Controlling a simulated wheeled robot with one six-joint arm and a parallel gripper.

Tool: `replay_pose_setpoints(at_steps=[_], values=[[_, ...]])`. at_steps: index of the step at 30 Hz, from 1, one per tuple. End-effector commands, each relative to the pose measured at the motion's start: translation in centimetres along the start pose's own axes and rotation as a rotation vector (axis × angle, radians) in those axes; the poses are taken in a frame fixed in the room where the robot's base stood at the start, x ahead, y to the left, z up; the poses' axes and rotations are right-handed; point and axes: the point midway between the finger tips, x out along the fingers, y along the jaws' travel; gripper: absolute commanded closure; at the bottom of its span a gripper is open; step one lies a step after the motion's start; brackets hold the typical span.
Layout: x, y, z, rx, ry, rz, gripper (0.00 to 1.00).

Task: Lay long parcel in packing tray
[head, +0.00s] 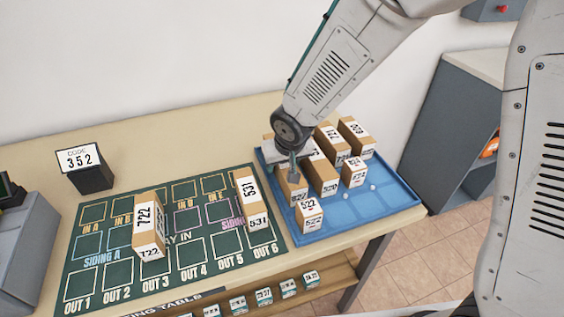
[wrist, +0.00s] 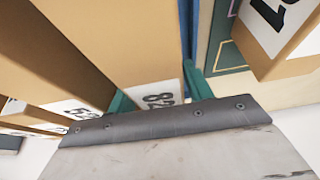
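The blue packing tray (head: 378,205) lies at the right end of the table with several brown parcels in it. My gripper (head: 292,172) is low over the tray's left part, on a brown parcel (head: 292,190). In the wrist view, my teal fingers (wrist: 158,92) sit close against both sides of a parcel whose label begins with 82 (wrist: 160,99). Its far end and underside are hidden. On the green mat, a parcel 722 (head: 148,225) and a parcel 531 (head: 250,200) stand apart. I cannot tell which parcel is the long one by name.
Parcel 522 (head: 309,215) stands near the tray's front-left edge, and other parcels crowd its back. The tray's front right is free. The green sorting mat (head: 195,262) covers the table's middle. A code sign reading 352 (head: 80,160) stands behind it.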

Motion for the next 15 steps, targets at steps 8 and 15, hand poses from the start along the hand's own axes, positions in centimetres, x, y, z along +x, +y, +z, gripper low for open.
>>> replay_pose_setpoints(at_steps=[8,15], values=[[-0.1,0.0,-0.1,0.0,0.001,0.0,0.5],[-3.0,0.0,-0.2,0.001,0.004,0.0,0.5]])
